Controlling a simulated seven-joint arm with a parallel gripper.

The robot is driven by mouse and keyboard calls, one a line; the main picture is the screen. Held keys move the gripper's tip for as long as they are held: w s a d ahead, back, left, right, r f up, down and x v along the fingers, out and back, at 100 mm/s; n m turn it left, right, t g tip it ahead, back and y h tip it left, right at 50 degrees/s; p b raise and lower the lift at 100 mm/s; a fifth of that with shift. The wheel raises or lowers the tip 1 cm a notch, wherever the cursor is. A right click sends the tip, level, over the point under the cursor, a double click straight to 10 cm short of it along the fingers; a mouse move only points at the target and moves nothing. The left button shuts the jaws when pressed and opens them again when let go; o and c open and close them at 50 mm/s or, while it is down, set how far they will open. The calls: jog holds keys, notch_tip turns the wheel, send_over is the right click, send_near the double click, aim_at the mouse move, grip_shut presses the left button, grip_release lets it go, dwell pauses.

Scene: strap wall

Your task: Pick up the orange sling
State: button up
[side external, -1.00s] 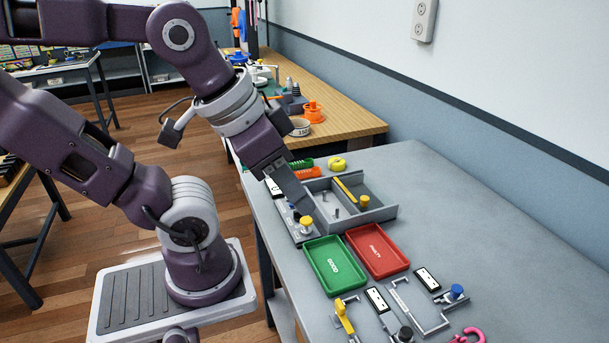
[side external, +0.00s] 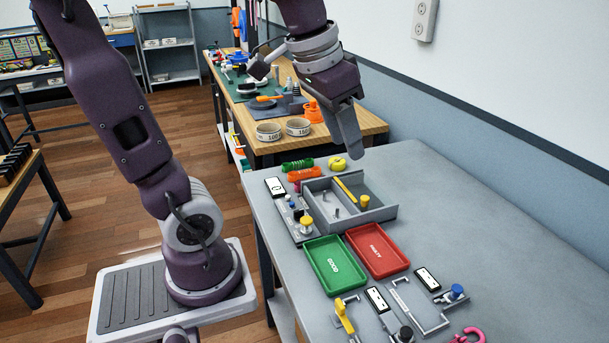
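The orange sling (side external: 304,173) is a small orange bundle lying on the grey table behind the grey divided tray, just in front of a green bundle (side external: 297,164). My gripper (side external: 350,141) hangs in the air, up and to the right of the orange sling in the picture, pointing down and apart from it. It is seen edge-on, so the gap between its fingers is hidden. Nothing shows held in it.
A grey divided tray (side external: 382,213) stands in front of the sling, and a yellow ring (side external: 337,163) lies to its right. Green (side external: 318,272) and red (side external: 386,268) trays sit nearer. A wooden bench (side external: 370,124) stands behind. The table's right side is clear.

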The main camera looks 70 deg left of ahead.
jog(key=w+a+f+g, duration=0.1)
jog(key=w+a, duration=0.5)
jog(key=a, duration=0.1)
jog(key=g, duration=0.3)
send_over(304, 171)
notch_tip(304, 171, down, 22)
notch_tip(304, 171, down, 7)
jog(key=shift+a+r, duration=0.1)
jog(key=shift+r, duration=0.1)
jog(key=shift+w+f, duration=0.1)
jog(key=shift+f, duration=0.2)
grip_shut()
